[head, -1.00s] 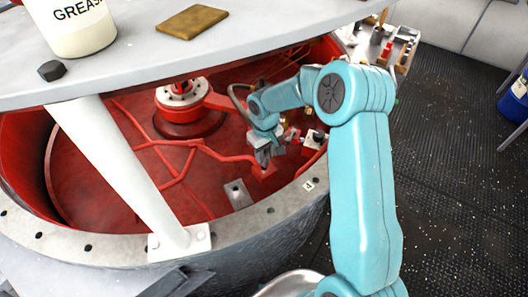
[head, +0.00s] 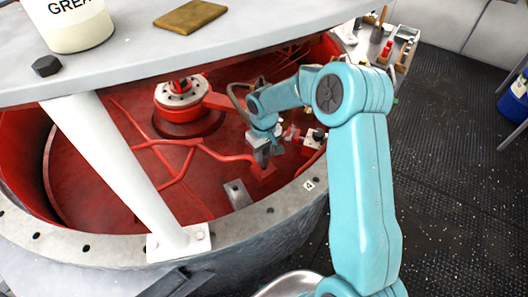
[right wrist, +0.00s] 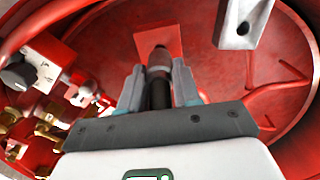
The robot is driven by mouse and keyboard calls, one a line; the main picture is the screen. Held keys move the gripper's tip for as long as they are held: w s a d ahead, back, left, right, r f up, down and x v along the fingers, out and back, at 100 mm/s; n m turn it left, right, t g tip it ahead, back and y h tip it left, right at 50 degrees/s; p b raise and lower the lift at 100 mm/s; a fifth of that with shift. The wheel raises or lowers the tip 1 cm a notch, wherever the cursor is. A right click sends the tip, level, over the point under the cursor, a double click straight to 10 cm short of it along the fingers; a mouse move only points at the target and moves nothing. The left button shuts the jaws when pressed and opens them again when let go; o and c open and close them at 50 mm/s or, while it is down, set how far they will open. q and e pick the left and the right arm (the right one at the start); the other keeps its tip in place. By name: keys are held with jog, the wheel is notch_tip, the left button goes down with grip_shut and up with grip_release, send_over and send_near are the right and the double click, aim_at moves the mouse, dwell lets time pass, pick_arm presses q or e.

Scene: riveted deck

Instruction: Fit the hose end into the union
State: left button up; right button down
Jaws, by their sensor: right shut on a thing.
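My right gripper (head: 264,160) reaches down inside the red round housing. In the right wrist view its two fingers (right wrist: 158,88) are shut on the hose end (right wrist: 159,60), a dark hose with a grey-brown collar, which sticks out past the fingertips. Beyond its tip is a red square block (right wrist: 174,36) on the housing floor; I cannot tell whether they touch. I cannot tell for sure which fitting is the union. Brass and red fittings (right wrist: 45,115) stand to the left in the wrist view. My left gripper is not in view.
The housing's grey bolted rim (head: 110,248) curves around the work, with a white post (head: 120,175) at left. Red pipes (head: 180,160) run along the floor. A grey plate (head: 238,194) lies near the rim. A shelf above holds a grease tub (head: 75,28) and a sponge (head: 190,16).

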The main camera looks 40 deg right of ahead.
jog(key=shift+f+b, duration=1.1)
jog(key=shift+f, duration=0.15)
dwell(0.5)
jog(key=c, duration=0.7)
grip_release()
jog(key=shift+r, duration=0.1)
notch_tip(320, 180, up, 12)
jog(key=shift+r+b, duration=0.1)
jog(key=shift+b, duration=0.35)
jog(key=shift+s, duration=0.15)
